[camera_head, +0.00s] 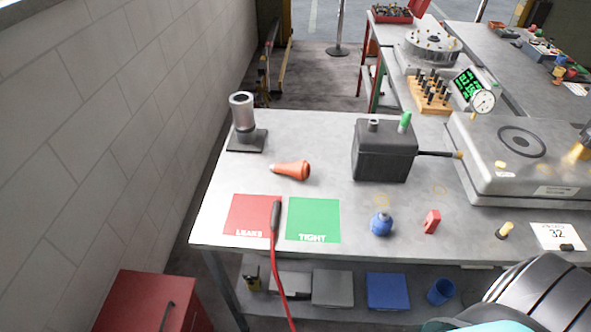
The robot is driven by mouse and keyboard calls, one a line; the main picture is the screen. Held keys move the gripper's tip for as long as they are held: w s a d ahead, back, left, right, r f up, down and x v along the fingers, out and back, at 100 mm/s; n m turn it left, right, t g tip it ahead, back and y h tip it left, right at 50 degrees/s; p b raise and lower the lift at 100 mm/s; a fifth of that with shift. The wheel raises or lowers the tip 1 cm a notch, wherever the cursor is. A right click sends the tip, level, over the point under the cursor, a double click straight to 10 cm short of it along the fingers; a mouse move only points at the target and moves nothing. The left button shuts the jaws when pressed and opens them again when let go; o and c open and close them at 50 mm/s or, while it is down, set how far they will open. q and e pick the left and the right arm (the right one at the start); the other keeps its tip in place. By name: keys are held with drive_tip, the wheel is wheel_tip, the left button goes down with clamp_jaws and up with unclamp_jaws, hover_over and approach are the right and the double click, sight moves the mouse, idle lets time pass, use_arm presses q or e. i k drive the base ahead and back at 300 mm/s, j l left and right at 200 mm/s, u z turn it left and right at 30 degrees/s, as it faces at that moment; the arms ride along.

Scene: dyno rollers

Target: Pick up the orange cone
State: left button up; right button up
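The orange cone (290,170) lies on its side on the grey workbench (330,135), left of the middle. Its wide rounded end points right and its narrow end points left. It lies just above the red and green mats, apart from them, with nothing on top of it. Neither of my grippers shows in the head view, so I cannot see their state.
A cylinder on a black stand (243,120) is behind left of the cone. A dark grey box (384,150) stands to its right. A red mat (245,212), green mat (315,218) and black-handled red cord (276,225) are in front. A wall (110,130) borders the left.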

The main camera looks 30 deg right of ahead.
sight(300, 171)
drive_tip(key=k+l, duration=0.1)
drive_tip(key=l, duration=0.3)
drive_tip(key=k+l, duration=0.15)
drive_tip(key=l, duration=0.25)
drive_tip(key=k+l+u, duration=0.1)
drive_tip(key=l, duration=0.35)
